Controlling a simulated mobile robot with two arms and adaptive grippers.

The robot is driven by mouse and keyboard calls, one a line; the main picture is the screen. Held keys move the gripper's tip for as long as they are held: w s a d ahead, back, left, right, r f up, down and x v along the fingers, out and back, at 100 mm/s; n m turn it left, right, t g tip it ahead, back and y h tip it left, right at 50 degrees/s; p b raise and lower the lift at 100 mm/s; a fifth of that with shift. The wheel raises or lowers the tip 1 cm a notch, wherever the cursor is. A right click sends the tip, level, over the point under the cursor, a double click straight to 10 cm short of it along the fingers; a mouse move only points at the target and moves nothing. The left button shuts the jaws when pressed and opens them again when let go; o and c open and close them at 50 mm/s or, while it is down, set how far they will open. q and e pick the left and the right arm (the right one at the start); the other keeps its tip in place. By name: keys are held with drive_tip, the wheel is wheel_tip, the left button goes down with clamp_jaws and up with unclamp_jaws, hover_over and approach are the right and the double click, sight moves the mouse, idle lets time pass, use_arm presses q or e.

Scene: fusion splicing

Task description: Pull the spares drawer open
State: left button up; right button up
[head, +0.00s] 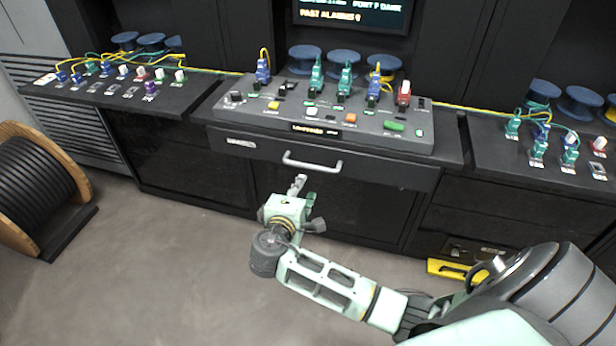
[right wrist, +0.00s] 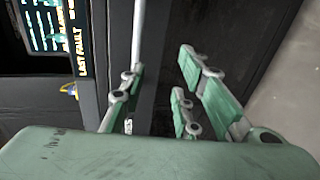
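The drawer (head: 385,173) is the wide dark front under the central console, and it looks shut. Its pale bar handle (head: 312,164) runs across the middle of the front. My right gripper (head: 302,188) is just below and in front of the handle, apart from it in the head view. In the right wrist view my right gripper (right wrist: 160,88) has its green-padded fingers spread with nothing between them. The handle (right wrist: 138,35) shows there as a pale bar beyond the left finger's tip. My left gripper is not in view.
The console (head: 300,128) above carries several plugs and buttons. Side counters with more connectors flank it. A cable reel (head: 40,190) stands on the floor at left. A yellow-edged box (head: 460,268) lies at the cabinet foot on the right. The floor before the drawer is clear.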

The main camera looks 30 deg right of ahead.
sight(310, 166)
drive_tip(key=shift+m+h, duration=0.3)
drive_tip(key=shift+h, duration=0.1)
drive_tip(key=w+d, duration=0.1)
drive_tip(key=d, duration=0.1)
drive_tip(key=w+d+r, duration=0.1)
drive_tip(key=w+d, duration=0.2)
drive_tip(key=d, duration=0.1)
drive_tip(key=shift+w+d+r, duration=0.2)
drive_tip(key=shift+w, duration=0.2)
clamp_jaws()
